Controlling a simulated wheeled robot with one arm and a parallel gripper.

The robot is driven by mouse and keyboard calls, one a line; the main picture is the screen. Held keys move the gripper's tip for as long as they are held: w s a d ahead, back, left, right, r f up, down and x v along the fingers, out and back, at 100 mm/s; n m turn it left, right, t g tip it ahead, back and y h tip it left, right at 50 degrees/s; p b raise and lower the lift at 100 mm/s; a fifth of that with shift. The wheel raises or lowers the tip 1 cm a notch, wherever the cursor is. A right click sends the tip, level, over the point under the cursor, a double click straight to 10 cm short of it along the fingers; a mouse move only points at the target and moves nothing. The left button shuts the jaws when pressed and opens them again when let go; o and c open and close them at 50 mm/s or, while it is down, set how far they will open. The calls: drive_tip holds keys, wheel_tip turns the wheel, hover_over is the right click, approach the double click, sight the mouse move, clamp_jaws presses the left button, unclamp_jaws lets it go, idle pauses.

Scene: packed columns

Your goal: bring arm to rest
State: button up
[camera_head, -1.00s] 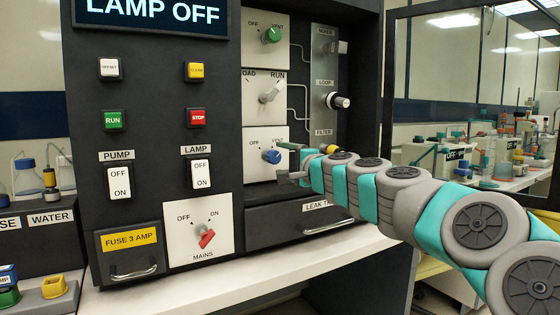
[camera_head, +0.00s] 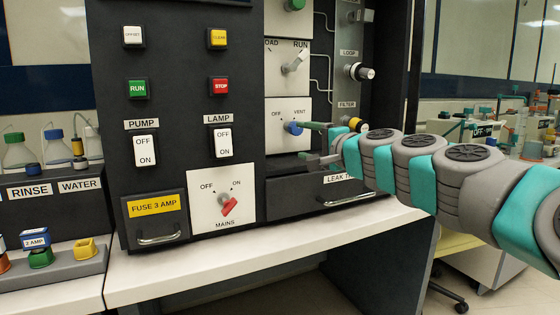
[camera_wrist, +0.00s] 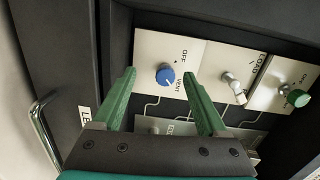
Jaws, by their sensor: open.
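My gripper (camera_head: 312,143) is at the end of my teal and grey arm, in front of the lower right of the dark instrument panel. In the wrist view its two green fingers (camera_wrist: 160,108) are spread apart with nothing between them. Beyond the fingertips is the blue OFF/VENT knob (camera_wrist: 165,75), apart from them as far as I can tell. The same blue knob (camera_head: 293,128) shows in the head view just left of the upper finger.
The leak tray drawer (camera_head: 300,192) with a metal handle is below my gripper. The LOAD/RUN lever (camera_head: 293,66) and loop knob (camera_head: 360,72) are above. The red mains switch (camera_head: 229,206) is at lower left. The white bench (camera_head: 270,250) in front is clear.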

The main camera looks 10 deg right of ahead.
drive_tip(key=s+a+f+n+g+y, duration=0.2)
drive_tip(key=s+a+f+n+g, duration=0.35)
drive_tip(key=s+a+f, duration=0.45)
drive_tip(key=s+a+f+n+g+h, duration=0.1)
drive_tip(key=s+a+f+n+g, duration=0.1)
drive_tip(key=s+f, duration=0.35)
drive_tip(key=s+a+f+n+g+h, duration=0.1)
drive_tip(key=s+a+f+n+g, duration=0.1)
drive_tip(key=s+f+n+g, duration=0.3)
drive_tip(key=s+d+f+g+h, duration=0.2)
drive_tip(key=s+d+f, duration=0.2)
drive_tip(key=s, duration=0.4)
drive_tip(key=s+d+f+g+h, duration=0.1)
drive_tip(key=s+d+f+h, duration=0.1)
drive_tip(key=s+d+f, duration=0.3)
drive_tip(key=s+d+f+g+h, duration=0.2)
drive_tip(key=s+d+f, duration=0.2)
drive_tip(key=s+f, duration=0.4)
drive_tip(key=s, duration=0.3)
drive_tip(key=shift+d+f+g+h, duration=0.25)
drive_tip(key=shift+d+g+h, duration=0.05)
drive_tip(key=shift+d+g, duration=0.1)
